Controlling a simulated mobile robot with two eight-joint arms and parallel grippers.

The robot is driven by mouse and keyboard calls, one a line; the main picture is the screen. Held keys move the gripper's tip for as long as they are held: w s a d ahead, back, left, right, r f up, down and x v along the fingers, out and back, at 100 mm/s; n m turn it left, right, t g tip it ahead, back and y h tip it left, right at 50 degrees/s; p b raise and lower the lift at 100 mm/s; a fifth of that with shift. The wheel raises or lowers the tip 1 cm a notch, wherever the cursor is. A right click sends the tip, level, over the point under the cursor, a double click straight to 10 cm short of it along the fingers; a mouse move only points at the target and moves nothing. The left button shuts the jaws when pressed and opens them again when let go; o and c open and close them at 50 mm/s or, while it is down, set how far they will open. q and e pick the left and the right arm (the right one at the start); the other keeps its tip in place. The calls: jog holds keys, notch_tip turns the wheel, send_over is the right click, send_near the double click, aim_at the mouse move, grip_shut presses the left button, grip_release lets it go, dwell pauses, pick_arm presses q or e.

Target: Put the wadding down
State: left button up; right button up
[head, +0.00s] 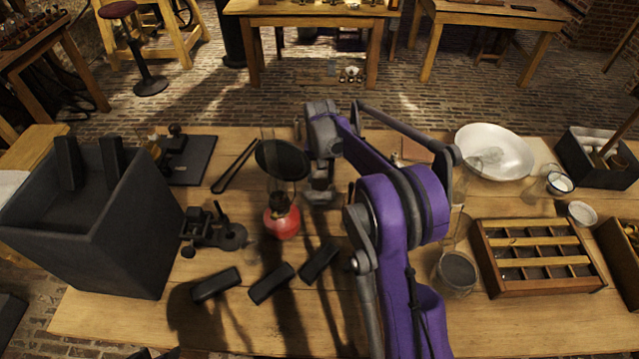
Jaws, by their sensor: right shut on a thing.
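My right arm, purple and grey, reaches from the bottom over the middle of the table. Its gripper (320,190) is shut just right of a red round-bodied vessel (281,222) and a dark disc (282,160). What it grips, the wadding, is hidden by the gripper and arm, and I cannot make out its shape or whether it touches the table. A pale, greyish patch (490,158) shows in the white bowl (508,140) at the back right; I cannot tell what it is. My left gripper is not in view.
A large dark box (150,235) stands at left. Several black blocks (270,283) lie near the front. A glass jar (457,272) and a compartmented wooden tray (537,285) are right of my arm. Dark tongs (233,167) lie behind. Bare wood shows at the front left.

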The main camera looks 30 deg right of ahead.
aim_at(320, 183)
jog(key=shift+f, duration=1.7)
jog(key=shift+f, duration=0.15)
jog(key=o, duration=1.3)
notch_tip(320, 183, up, 12)
jog(key=shift+r, duration=0.25)
